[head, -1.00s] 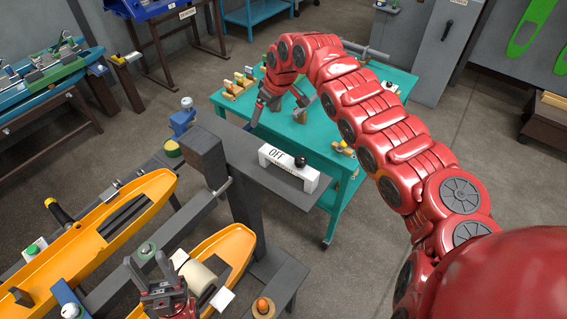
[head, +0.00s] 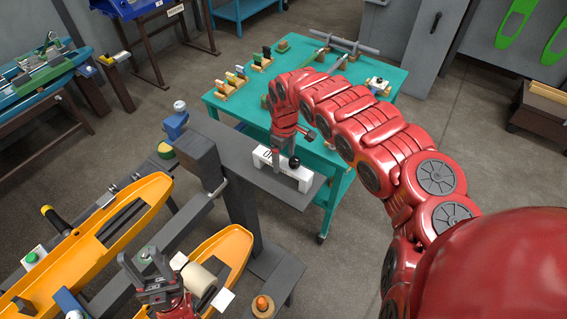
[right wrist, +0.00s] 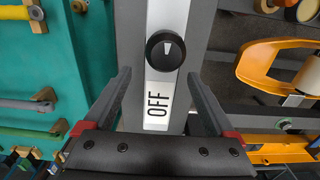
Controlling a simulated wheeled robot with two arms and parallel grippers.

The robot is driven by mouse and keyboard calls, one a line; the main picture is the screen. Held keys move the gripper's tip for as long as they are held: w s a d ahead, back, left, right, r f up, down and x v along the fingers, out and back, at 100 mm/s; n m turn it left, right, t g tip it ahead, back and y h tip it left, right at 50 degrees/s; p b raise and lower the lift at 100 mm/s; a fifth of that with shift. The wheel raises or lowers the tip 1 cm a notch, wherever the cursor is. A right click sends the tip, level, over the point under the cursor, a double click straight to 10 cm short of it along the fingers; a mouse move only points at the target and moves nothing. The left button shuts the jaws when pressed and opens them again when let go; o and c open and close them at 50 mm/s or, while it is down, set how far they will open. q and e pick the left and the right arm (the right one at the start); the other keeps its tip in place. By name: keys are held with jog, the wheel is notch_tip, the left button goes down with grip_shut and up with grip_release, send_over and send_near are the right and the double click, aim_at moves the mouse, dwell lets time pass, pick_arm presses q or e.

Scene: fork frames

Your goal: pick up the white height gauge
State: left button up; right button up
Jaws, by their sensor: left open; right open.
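The white height gauge appears to be the white bar (head: 303,178) with a black knob and an "OFF" label, lying on a grey shelf. In the right wrist view the white bar (right wrist: 180,18) runs lengthwise between my open fingers. My right gripper (head: 277,167) is over the bar and hides part of its label in the head view; in the wrist view its fingertips (right wrist: 158,78) stand on either side, apart from it. I cannot tell how far above it they are. My left gripper (head: 143,258) is open and empty at the lower left.
The grey shelf (head: 230,150) is on a dark post frame. A teal table (head: 335,165) behind it carries small tools on wooden blocks (head: 230,85). Orange trough-like parts (head: 150,190) are at left.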

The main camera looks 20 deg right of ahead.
aim_at(283, 162)
jog(key=shift+f, duration=0.45)
jog(key=shift+a+f+p, duration=0.2)
jog(key=shift+f+p, duration=0.25)
jog(key=shift+p, duration=0.15)
notch_tip(283, 162, down, 2)
jog(key=shift+s+f+p, duration=0.1)
jog(key=shift+p, duration=0.45)
jog(key=shift+f, duration=0.35)
jog(key=shift+d+f, duration=0.1)
jog(key=shift+f, duration=0.55)
grip_shut()
